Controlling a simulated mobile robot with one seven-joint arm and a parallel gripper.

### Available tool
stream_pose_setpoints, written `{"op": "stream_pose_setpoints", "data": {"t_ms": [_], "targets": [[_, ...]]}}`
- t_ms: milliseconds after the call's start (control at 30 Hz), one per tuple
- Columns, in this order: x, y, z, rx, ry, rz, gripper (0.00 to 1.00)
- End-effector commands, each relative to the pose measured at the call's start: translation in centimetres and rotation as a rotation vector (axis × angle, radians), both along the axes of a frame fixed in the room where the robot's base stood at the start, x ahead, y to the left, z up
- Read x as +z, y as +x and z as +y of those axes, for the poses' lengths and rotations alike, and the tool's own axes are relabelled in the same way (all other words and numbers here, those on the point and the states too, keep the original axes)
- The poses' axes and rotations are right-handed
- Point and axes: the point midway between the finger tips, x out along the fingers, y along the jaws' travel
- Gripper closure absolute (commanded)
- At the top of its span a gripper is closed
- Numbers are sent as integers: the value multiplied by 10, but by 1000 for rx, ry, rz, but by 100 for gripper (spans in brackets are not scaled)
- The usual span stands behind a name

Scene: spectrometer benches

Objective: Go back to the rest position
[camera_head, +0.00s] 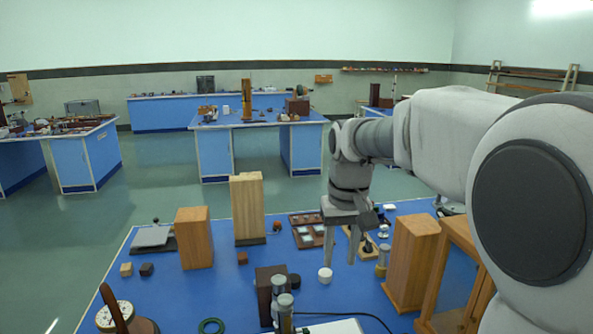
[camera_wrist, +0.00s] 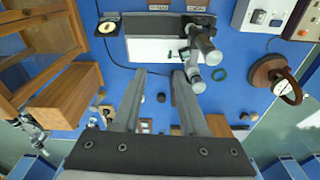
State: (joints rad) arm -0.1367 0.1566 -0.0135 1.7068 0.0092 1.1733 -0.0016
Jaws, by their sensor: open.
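My gripper (camera_head: 341,262) hangs pointing down over the blue bench (camera_head: 240,299) in the head view, right of centre. Its two fingers are apart, and nothing shows between them. In the wrist view my gripper (camera_wrist: 160,73) also shows spread, empty fingers, with the bench top beyond. A small white round piece (camera_head: 325,275) is near the fingertips in the head view; I cannot tell the height between them. My arm reaches in from the right.
Tall wooden blocks (camera_head: 248,208) and a brown box (camera_head: 194,238) stand left of my gripper. A wooden block (camera_head: 411,262) and a wooden frame (camera_head: 456,270) stand to its right. A metal-tubed instrument (camera_head: 284,306) is at the front. Other blue benches (camera_head: 214,150) stand behind, across open floor.

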Motion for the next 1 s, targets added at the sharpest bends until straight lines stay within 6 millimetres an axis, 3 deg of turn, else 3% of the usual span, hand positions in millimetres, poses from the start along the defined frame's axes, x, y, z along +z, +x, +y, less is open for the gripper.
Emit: {"op": "stream_pose_setpoints", "data": {"t_ms": [200, 400, 700, 1000], "targets": [[26, -58, -20, -32, 11, -99, 57], [33, -110, -35, -60, 17, -186, 57], [20, -183, -51, -101, 19, -314, 57], [2, -217, -57, -121, 17, -384, 57]]}}
